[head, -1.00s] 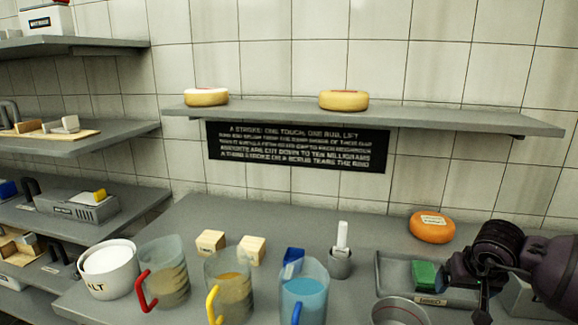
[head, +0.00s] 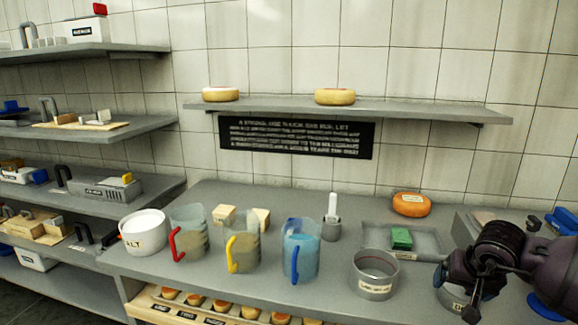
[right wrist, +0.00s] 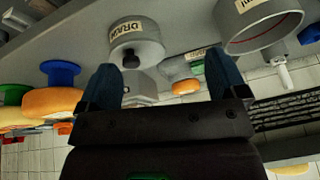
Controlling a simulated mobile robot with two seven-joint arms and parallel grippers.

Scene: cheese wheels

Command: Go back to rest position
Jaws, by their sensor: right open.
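My right gripper (head: 456,294) is at the lower right of the head view, in front of the counter's right part. In the right wrist view its two blue fingers (right wrist: 160,82) are spread apart with nothing held between them. A grey cup labelled "DRAIN" (right wrist: 136,36) shows beyond the fingertips there, apart from them. In the head view my right gripper and forearm partly hide a labelled cup (head: 452,297) and the counter behind. My left gripper is not in view.
The counter (head: 340,285) holds a white pot (head: 144,236), red-, yellow- and blue-handled jugs, a grey cup (head: 376,278), a tray with a green block (head: 401,239) and an orange cheese wheel (head: 411,205). Two pale wheels sit on the wall shelf (head: 270,106). Side shelves stand left.

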